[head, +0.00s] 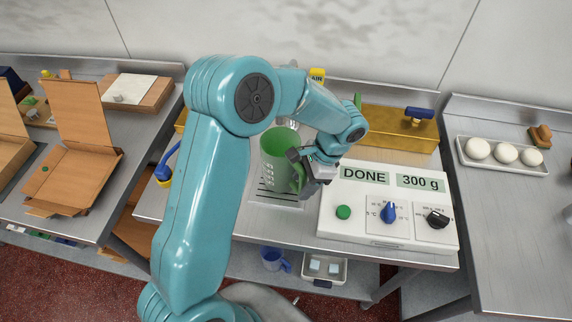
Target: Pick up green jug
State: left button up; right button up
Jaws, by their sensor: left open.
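The green jug (274,164) stands upright on the metal worktop, on or beside a slotted drip grate, with white measuring marks on its side and its handle to the right. My left gripper (300,174) is open at the jug's handle side, with dark fingers close to the handle. I cannot tell whether the fingers touch it. My left arm passes in front of the area left of the jug. My right gripper is not in view.
A white control panel (388,232) reading DONE and 300 g stands right of the jug. A gold tin (395,130) with a blue-handled tool is behind. A tray of dough balls (463,153) is at right, an open cardboard box (70,177) at left.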

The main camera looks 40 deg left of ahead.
pick_arm(q)
jog(key=shift+s+a+f, duration=0.1)
jog(key=shift+s+f, duration=0.05)
jog(key=shift+f, duration=0.25)
grip_shut()
jog(key=shift+r, duration=0.15)
jog(key=shift+r+b, duration=0.35)
jog(key=shift+r, duration=0.15)
notch_tip(320, 180, up, 2)
jog(key=shift+b, duration=0.5)
jog(key=s+d+b, duration=0.5)
jog(key=s+d, duration=0.4)
jog(key=s, duration=0.6)
jog(key=shift+s+d+r, duration=0.15)
jog(key=shift+s+d, duration=0.05)
